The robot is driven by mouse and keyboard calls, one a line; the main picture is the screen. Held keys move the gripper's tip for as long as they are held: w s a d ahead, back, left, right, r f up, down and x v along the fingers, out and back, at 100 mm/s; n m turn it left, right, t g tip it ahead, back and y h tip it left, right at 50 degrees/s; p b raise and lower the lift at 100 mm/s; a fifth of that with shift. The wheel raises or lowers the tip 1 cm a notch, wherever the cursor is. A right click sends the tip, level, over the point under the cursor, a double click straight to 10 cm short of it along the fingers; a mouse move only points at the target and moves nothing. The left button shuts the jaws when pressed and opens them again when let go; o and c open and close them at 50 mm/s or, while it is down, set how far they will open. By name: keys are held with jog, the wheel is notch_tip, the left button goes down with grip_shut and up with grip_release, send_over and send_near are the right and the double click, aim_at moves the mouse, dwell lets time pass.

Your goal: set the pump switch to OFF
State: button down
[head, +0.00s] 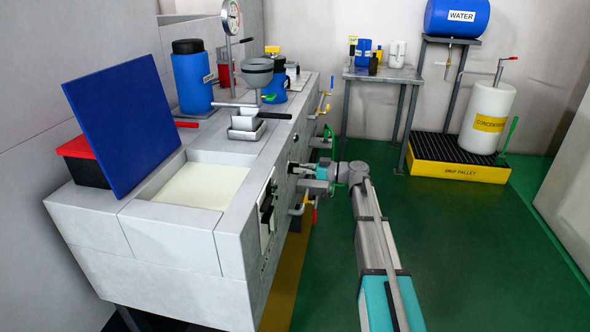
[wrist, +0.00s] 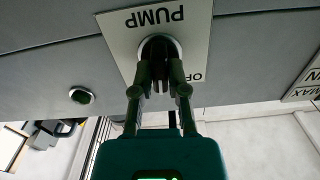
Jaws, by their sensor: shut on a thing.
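The pump switch (wrist: 159,46) is a round dark knob with a pale ring on a white plate. The plate (wrist: 193,22) reads PUMP, upside down in the wrist view, with part of an "O" label at its lower right. My gripper (wrist: 161,66) is at the switch, its two green-grey fingers closed on the knob and hiding most of it, so its setting cannot be read. In the head view my gripper (head: 298,168) reaches the front face of the grey bench (head: 185,235); the switch itself is hidden there.
Another labelled plate (wrist: 308,80) is at the right of the wrist view, and a small round dark fitting (wrist: 81,95) at the left. In the head view, pipes and valves (head: 325,108) stick out from the bench front beyond my gripper. The green floor (head: 455,245) is open to the right.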

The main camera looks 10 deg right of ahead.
jog(key=shift+w+d+n, duration=0.1)
jog(key=shift+w+n, duration=0.05)
jog(key=shift+n, duration=3.45)
jog(key=c, duration=0.5)
grip_release()
jog(key=shift+d, duration=0.1)
jog(key=shift+v, duration=3.35)
jog(key=shift+s, duration=0.2)
